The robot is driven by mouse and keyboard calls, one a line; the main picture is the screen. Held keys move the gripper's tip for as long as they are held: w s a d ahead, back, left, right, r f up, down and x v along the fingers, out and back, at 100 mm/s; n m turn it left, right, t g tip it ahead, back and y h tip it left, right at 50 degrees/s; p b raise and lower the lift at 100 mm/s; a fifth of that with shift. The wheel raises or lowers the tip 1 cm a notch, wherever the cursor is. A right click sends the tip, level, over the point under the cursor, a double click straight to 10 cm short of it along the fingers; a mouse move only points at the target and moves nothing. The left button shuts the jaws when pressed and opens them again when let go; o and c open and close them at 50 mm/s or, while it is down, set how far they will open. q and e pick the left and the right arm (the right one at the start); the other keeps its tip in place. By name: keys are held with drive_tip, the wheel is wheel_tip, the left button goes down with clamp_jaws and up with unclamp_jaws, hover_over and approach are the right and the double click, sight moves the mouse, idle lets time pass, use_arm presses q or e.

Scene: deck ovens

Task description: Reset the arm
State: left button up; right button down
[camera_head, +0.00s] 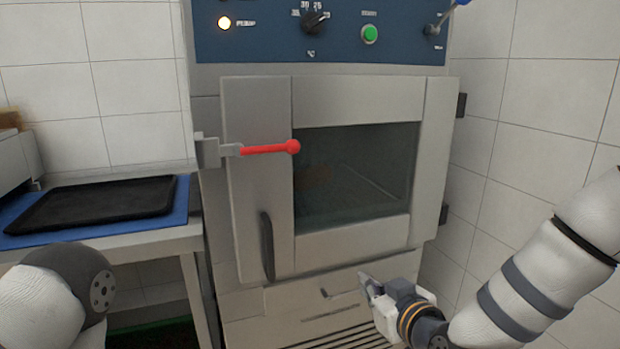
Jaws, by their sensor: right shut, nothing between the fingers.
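My right arm comes in from the right. Its gripper (365,284) is shut and empty, in front of the lower part of the oven, below the door window. It appears apart from the door, though the exact gap is hard to judge. My left arm shows only as a rounded white and dark grey link at the lower left; its gripper is out of the picture. The oven door (255,110) looks closed, with a dark window, a black handle (267,245) and a red-tipped lever (268,148) at its left edge.
A blue control panel with a dark knob (315,22), a green button (370,34) and a lit lamp (224,23) tops the oven. At left, a black tray (95,203) lies on a blue mat (182,195) on a table. A tiled wall stands close at right.

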drive_tip(key=s+d+f+m+g+h, duration=0.3)
drive_tip(key=s+f+g, duration=0.5)
drive_tip(key=s+f, duration=1.1)
drive_tip(key=s+d+f+g, duration=0.1)
drive_tip(key=s+d+g, duration=0.1)
drive_tip(key=s, duration=0.6)
drive_tip(key=s+d+f+m+g, duration=0.1)
drive_tip(key=s+d+f+g, duration=0.1)
drive_tip(key=s, duration=0.6)
drive_tip(key=s+d+f+m+g+h, duration=0.1)
drive_tip(key=s+d+g, duration=0.2)
drive_tip(key=s, duration=0.5)
drive_tip(key=shift+s+d+f, duration=0.15)
drive_tip(key=shift+d+f, duration=0.25)
drive_tip(key=shift+d, duration=0.25)
idle(3.0)
